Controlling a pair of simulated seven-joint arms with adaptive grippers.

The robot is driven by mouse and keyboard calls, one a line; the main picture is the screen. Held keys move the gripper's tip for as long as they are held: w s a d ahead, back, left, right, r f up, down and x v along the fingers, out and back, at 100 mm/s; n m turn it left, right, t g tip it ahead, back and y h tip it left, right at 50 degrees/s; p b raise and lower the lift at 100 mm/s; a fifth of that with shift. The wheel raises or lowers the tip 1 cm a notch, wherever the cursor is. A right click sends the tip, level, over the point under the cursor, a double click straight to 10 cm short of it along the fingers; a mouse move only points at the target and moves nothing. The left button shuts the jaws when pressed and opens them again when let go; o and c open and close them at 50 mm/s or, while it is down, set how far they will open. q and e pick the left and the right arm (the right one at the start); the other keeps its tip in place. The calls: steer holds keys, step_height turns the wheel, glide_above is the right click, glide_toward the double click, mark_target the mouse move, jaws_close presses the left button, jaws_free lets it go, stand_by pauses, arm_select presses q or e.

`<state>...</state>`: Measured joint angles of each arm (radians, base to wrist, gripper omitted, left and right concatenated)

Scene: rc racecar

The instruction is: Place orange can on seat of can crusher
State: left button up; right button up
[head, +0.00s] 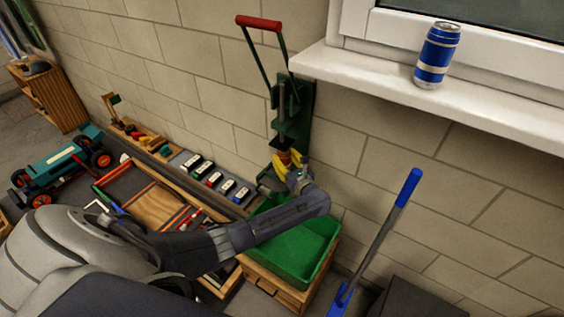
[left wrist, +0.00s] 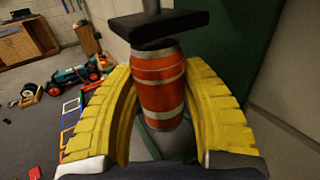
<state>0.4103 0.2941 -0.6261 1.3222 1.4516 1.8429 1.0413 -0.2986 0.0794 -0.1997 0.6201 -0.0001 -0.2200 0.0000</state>
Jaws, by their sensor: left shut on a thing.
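The green can crusher (head: 302,112) is fixed to the brick wall, with its red-handled lever (head: 259,23) raised. My left gripper (left wrist: 160,105) has yellow fingers and is shut on the orange can (left wrist: 158,80), a barrel-shaped can with pale bands. The can is upright between the fingers, just under the crusher's dark press plate (left wrist: 157,23). In the head view my left gripper (head: 289,163) is at the lower part of the crusher and mostly covers the can. Whether the can's base touches the seat is hidden. My right gripper is not in view.
A green tray (head: 325,222) on a wooden crate lies below the crusher. A blue can (head: 437,55) stands on the window sill (head: 375,80). A blue-handled tool (head: 385,232) leans on the wall. A teal racecar (head: 52,165) and a parts tray are at left.

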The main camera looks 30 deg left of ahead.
mark_target(282, 162)
arm_select(q)
steer(key=shift+x, duration=0.95)
steer(key=shift+f, duration=1.75)
steer(key=shift+f, duration=0.15)
steer(key=o, duration=0.8)
steer(key=shift+d, duration=0.1)
steer(key=v, duration=1.2)
